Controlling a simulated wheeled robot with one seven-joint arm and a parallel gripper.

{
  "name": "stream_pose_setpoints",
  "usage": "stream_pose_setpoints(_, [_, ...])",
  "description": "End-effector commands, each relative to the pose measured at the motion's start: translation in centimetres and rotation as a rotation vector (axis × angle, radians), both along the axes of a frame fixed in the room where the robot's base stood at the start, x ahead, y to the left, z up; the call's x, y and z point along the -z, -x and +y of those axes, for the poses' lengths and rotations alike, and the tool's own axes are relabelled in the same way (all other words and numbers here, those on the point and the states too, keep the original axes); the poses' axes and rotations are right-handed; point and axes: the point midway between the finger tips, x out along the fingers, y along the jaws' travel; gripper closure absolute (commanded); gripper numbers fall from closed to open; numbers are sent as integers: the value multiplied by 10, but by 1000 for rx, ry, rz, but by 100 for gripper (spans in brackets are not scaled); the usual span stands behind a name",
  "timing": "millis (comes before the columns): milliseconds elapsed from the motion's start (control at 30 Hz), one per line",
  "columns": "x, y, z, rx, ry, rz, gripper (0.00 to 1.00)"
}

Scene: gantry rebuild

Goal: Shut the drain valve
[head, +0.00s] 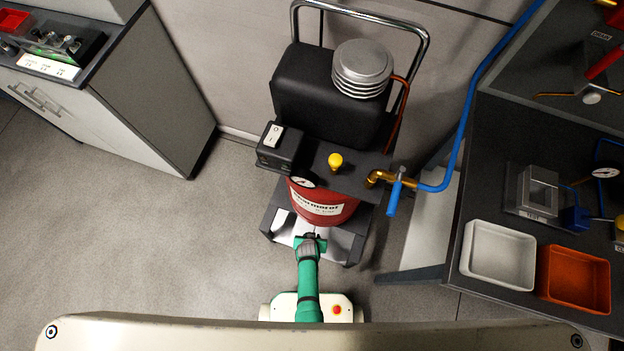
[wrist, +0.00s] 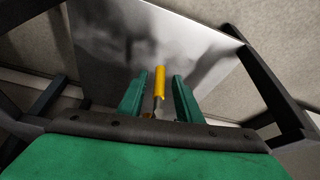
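The drain valve shows in the wrist view as a yellow handle (wrist: 160,80) with a small metal stem at its lower end. My gripper (wrist: 160,86) is open, with one green finger on each side of the handle. Gaps show between the handle and both fingers, so it does not look gripped. In the head view my gripper (head: 310,241) is low at the front of the compressor, below its red tank (head: 320,205). The drain valve is hidden there.
The compressor carries a yellow knob (head: 335,160), a gauge (head: 303,182) and a blue-handled valve (head: 395,193) with a blue hose. Its dark base frame surrounds a pale plate near my gripper. A workbench with a white tray (head: 498,283) stands at right. Floor at left is clear.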

Motion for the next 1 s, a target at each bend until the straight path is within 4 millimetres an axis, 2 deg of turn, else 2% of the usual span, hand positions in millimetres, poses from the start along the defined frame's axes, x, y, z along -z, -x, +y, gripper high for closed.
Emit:
stream_pose_setpoints(233, [13, -5, -1, 0, 0, 1, 68])
stream_pose_setpoints(600, [15, -6, -1, 0, 0, 0, 68])
stream_pose_setpoints(733, [15, -6, -1, 0, 0, 0, 99])
stream_pose_setpoints(1000, [15, -6, -2, 2, 4, 1, 100])
